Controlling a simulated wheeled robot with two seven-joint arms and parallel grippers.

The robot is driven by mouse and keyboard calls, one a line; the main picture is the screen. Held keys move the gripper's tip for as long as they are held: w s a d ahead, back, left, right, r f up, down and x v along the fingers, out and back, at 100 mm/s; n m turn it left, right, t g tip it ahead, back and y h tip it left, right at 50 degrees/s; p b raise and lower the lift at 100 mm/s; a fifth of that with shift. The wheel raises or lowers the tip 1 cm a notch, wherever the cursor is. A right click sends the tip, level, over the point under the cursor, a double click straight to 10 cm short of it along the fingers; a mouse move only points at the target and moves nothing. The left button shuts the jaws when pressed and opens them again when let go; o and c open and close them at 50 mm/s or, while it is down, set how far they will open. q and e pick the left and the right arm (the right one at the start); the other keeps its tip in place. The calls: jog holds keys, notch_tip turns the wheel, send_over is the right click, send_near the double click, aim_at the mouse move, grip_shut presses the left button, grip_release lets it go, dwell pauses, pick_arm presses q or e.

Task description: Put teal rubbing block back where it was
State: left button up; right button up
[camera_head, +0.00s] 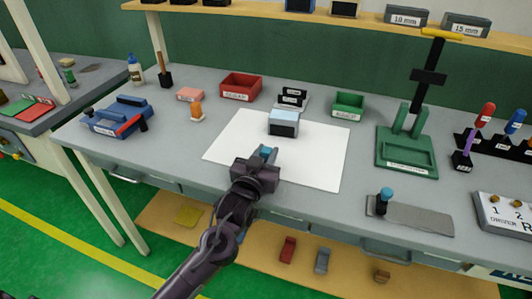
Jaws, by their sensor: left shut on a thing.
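My left gripper (264,160) is over the near part of the white sheet (325,160). My right gripper is not in view.
Behind the sheet are a red bin (241,85), a green bin (348,105) and small black holders (292,98). A blue fixture (118,117) is at left. A green press stand (406,148) and a grey plate with a teal knob (410,217) are at right.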

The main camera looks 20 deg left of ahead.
pick_arm(q)
jog(key=shift+f, duration=0.1)
jog(key=o, duration=1)
jog(key=shift+f, duration=0.1)
jog(key=shift+r, duration=0.3)
jog(key=s, duration=0.5)
jog(key=s+b, duration=0.1)
jog(key=s, duration=0.4)
jog(key=shift+s+a+f, duration=0.2)
jog(key=shift+s, duration=0.1)
jog(key=shift+s+r, duration=0.1)
jog(key=shift+s, duration=0.6)
